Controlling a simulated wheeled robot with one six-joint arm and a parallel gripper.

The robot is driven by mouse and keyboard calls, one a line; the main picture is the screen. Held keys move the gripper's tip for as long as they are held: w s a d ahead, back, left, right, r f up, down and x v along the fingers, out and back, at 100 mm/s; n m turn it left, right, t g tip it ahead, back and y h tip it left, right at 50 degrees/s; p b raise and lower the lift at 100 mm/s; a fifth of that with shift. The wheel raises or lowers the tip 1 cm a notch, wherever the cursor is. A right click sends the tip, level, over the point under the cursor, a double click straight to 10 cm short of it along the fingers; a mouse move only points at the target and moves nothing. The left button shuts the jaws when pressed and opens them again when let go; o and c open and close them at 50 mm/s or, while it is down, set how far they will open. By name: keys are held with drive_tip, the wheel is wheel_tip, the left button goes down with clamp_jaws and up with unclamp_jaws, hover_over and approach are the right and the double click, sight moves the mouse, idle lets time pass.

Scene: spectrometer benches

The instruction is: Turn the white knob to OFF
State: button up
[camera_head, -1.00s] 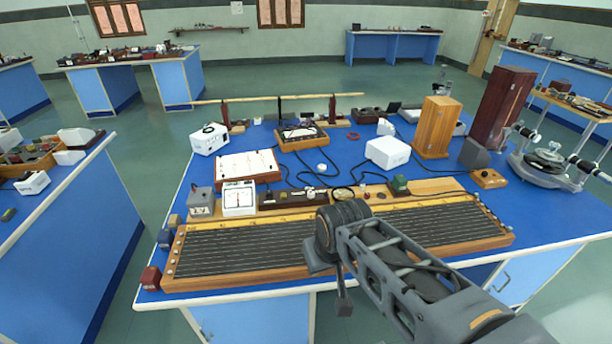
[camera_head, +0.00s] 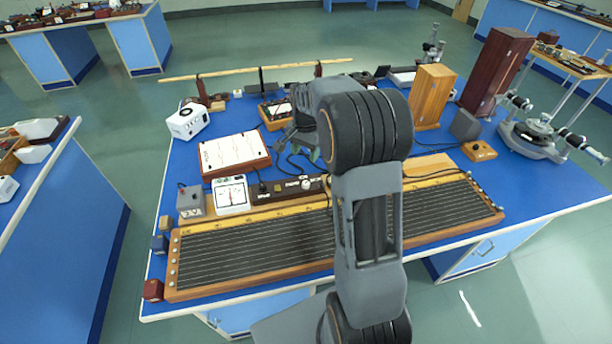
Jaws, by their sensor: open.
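A dark brown box (camera_head: 275,191) lies on the blue bench behind the long wired board. A small white knob (camera_head: 305,184) shows on its top toward the right end; its pointer and any OFF mark are too small to read. My gripper (camera_head: 290,142) is open, above the bench, apart from the knob and farther back, just left of my large dark arm joint. My arm hides part of the gripper and the bench to the right of the box.
The long wired board (camera_head: 250,250) fills the bench front. A white meter (camera_head: 231,195) and grey box (camera_head: 190,201) stand left of the brown box, a paper-covered board (camera_head: 234,153) behind. Wooden boxes (camera_head: 433,95) stand at the back right.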

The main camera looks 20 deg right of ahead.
sight(306, 182)
drive_tip(key=shift+m, duration=0.3)
drive_tip(key=f, duration=0.4)
drive_tip(key=f+p, duration=0.1)
drive_tip(key=f, duration=0.4)
drive_tip(key=f+p, duration=0.1)
drive_tip(key=f, duration=0.4)
drive_tip(key=shift+w+d+f, duration=0.25)
drive_tip(key=shift+w+d, duration=0.05)
drive_tip(key=shift+w, duration=0.05)
drive_tip(key=c, duration=0.9)
